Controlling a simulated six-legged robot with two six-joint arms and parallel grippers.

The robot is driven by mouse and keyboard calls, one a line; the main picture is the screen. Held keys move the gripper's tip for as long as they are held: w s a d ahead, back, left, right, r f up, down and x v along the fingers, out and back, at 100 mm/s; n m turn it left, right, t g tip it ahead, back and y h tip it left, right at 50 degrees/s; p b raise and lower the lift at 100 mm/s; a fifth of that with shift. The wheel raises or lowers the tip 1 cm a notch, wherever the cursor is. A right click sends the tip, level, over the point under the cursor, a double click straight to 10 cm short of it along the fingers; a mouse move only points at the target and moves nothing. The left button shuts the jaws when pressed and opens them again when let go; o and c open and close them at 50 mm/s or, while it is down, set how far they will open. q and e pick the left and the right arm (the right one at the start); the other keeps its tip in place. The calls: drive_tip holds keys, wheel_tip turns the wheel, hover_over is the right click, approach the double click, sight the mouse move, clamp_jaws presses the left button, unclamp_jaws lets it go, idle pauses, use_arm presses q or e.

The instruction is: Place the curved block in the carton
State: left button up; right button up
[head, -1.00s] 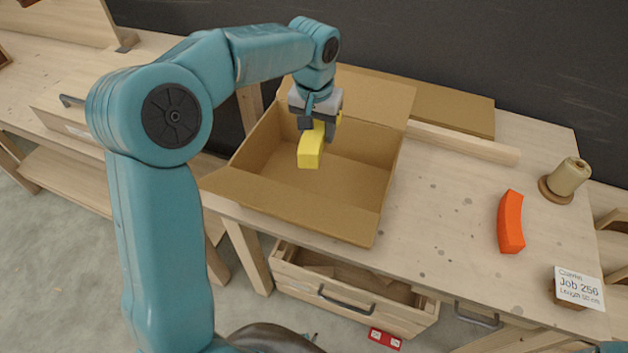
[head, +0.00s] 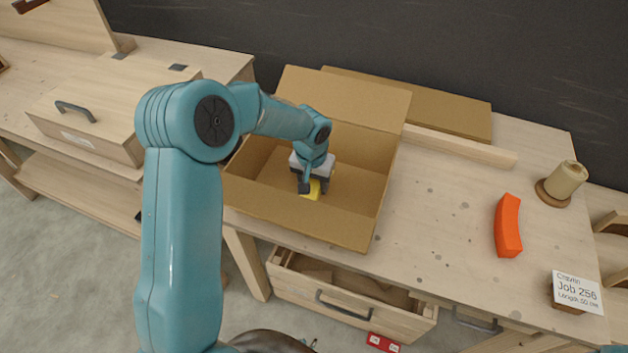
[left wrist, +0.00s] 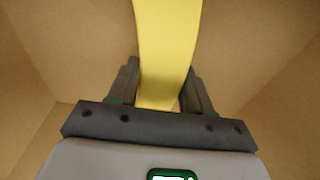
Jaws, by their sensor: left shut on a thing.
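The yellow block (head: 313,191) is between the fingers of my left gripper (head: 313,185), down inside the open cardboard carton (head: 295,213). In the left wrist view the yellow block (left wrist: 167,45) is long and slightly curved, and both fingers press on its sides. Carton walls surround it there. In the head view most of the block is hidden by the gripper, and I cannot tell whether it touches the carton floor. A curved orange block (head: 508,226) lies on the table to the right of the carton. My right gripper is not in view.
A spool (head: 566,180) and a job card (head: 577,291) stand at the table's right. A wooden bar (head: 460,147) and flat cardboard (head: 450,112) lie behind. An open drawer (head: 345,310) juts out below. The tabletop between carton and orange block is clear.

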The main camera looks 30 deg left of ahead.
use_arm(q)
drive_tip(key=shift+s, duration=0.1)
drive_tip(key=o, duration=1.1)
drive_tip(key=shift+f, duration=0.15)
drive_tip(key=r, duration=0.4)
drive_tip(key=s+r, duration=0.1)
drive_tip(key=r, duration=0.7)
drive_tip(key=shift+s+d+r, duration=0.15)
drive_tip(key=shift+s+r, duration=0.05)
